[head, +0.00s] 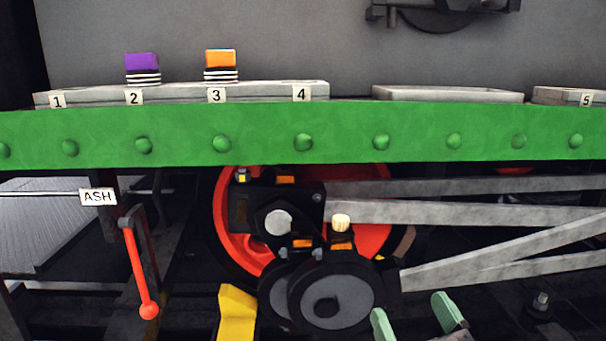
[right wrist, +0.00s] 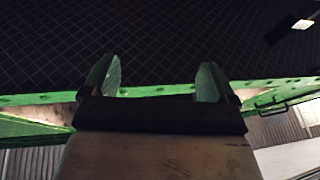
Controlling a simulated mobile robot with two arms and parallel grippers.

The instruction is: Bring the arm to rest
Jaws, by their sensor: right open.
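My right gripper (head: 416,319) shows at the bottom edge of the head view, right of centre. Its two pale green fingertips stand apart with nothing between them. The rest of that arm is out of the head view. In the right wrist view the same gripper (right wrist: 157,80) is open and empty, with a dark patterned surface and a green beam (right wrist: 155,91) beyond it. My left gripper is not in view.
A green beam (head: 340,132) spans the head view under numbered places holding a purple block (head: 142,62) and an orange block (head: 220,58). Below are a red wheel (head: 232,222), grey rods (head: 470,213), a red-handled lever (head: 138,265) beside the ASH sign (head: 97,197), and a yellow piece (head: 237,312).

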